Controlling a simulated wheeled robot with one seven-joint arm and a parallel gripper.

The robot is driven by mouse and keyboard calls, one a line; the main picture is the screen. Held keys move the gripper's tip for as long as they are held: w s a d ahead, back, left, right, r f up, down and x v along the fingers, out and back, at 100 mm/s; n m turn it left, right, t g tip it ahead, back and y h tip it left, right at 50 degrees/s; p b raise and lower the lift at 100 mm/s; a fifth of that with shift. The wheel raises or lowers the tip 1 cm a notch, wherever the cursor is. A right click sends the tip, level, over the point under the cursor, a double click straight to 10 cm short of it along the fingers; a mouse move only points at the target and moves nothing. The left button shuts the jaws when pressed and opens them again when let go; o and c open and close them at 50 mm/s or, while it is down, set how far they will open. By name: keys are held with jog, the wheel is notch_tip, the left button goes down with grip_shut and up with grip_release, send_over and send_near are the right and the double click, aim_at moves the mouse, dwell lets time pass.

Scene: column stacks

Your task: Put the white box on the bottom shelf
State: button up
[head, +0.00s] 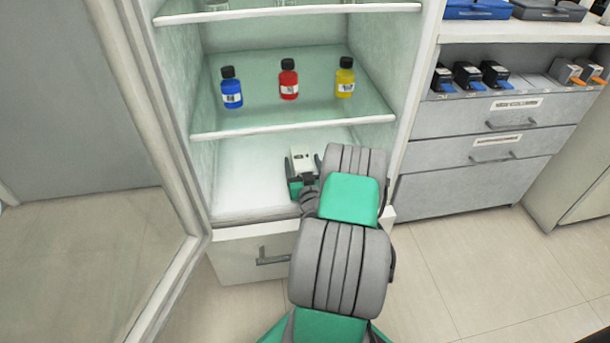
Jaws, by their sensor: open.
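The white box (302,160) is small, with dark marks on its top. It sits at or just above the bottom shelf (245,180) of the open cabinet; I cannot tell whether it touches the shelf. My gripper (302,172) is inside the cabinet at the bottom shelf level. It is open, with its fingers on either side of the white box. My arm hides the right part of the bottom shelf.
The middle shelf (292,127) above holds a blue bottle (231,92), a red bottle (288,84) and a yellow bottle (345,82). The glass door (90,190) stands open at left. A drawer unit (480,140) is at right. The bottom shelf's left side is clear.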

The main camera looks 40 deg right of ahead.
jog(key=v, duration=1.1)
jog(key=shift+a+b, duration=0.15)
jog(key=shift+b, duration=0.2)
